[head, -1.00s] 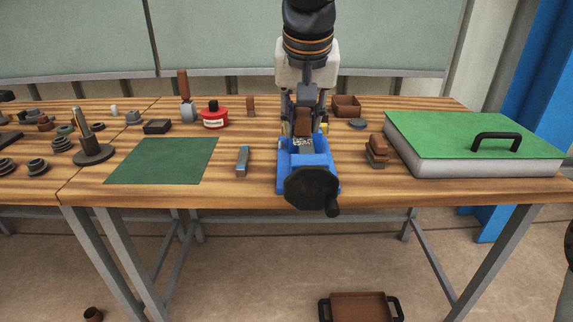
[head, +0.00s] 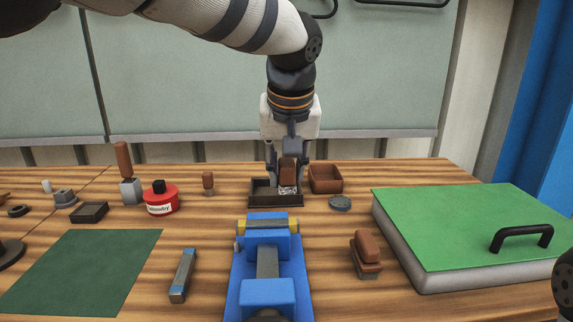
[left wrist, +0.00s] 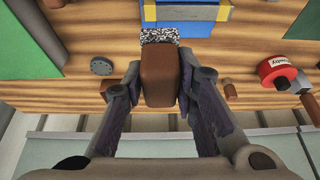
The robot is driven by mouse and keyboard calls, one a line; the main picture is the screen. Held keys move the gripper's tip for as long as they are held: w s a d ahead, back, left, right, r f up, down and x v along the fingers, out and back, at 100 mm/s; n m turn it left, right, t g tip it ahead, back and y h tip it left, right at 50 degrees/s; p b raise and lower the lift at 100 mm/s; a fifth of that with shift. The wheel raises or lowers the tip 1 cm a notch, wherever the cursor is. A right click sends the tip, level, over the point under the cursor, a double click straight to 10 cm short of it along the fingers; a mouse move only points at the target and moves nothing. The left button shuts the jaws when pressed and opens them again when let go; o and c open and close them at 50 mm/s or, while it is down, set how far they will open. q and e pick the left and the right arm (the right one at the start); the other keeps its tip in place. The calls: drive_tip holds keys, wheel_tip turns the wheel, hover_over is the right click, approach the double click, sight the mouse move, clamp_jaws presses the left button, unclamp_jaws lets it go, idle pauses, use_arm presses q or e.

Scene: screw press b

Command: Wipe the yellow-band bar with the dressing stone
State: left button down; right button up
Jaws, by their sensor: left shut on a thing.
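My left gripper (head: 287,180) is shut on the brown handle of the dressing stone (head: 287,190), which has a speckled grey-white lower block. In the left wrist view the brown handle sits between the fingers, with the speckled block (left wrist: 170,36) beyond it. The yellow-band bar (head: 295,226) lies crosswise at the blue press (head: 268,290), its yellow ends showing at both sides. In the head view the stone is behind the press, apart from the bar. My right gripper is not in view.
A dark tray (head: 275,200) is at the stone; whether they touch is unclear. A brown box (head: 326,179) and grey disc (head: 340,203) are right of it. A brush (head: 366,254), a blue-banded bar (head: 183,276) and a red pot (head: 161,199) stand around. A green-topped case (head: 470,225) fills the right.

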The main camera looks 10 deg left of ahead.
use_arm(q)
hover_over(272, 220)
drive_tip(key=d, duration=0.3)
wheel_tip(272, 220, down, 6)
drive_tip(key=a, duration=0.2)
drive_tip(key=s+a, duration=0.1)
drive_tip(key=a, duration=0.1)
drive_tip(key=s+a, duration=0.1)
drive_tip(key=a, duration=0.2)
drive_tip(key=shift+a+f, duration=0.1)
drive_tip(key=shift+f, duration=0.05)
drive_tip(key=shift+f, duration=0.55)
drive_tip(key=shift+w+d+f, duration=0.1)
drive_tip(key=shift+w+d, duration=0.1)
drive_tip(key=shift+d, duration=0.55)
drive_tip(key=shift+w+d+f, duration=0.1)
drive_tip(key=shift+w+d, duration=0.05)
drive_tip(key=shift+d, duration=0.55)
drive_tip(key=shift+w+d+f, duration=0.1)
drive_tip(key=shift+w+d, duration=0.1)
drive_tip(key=shift+d, duration=0.55)
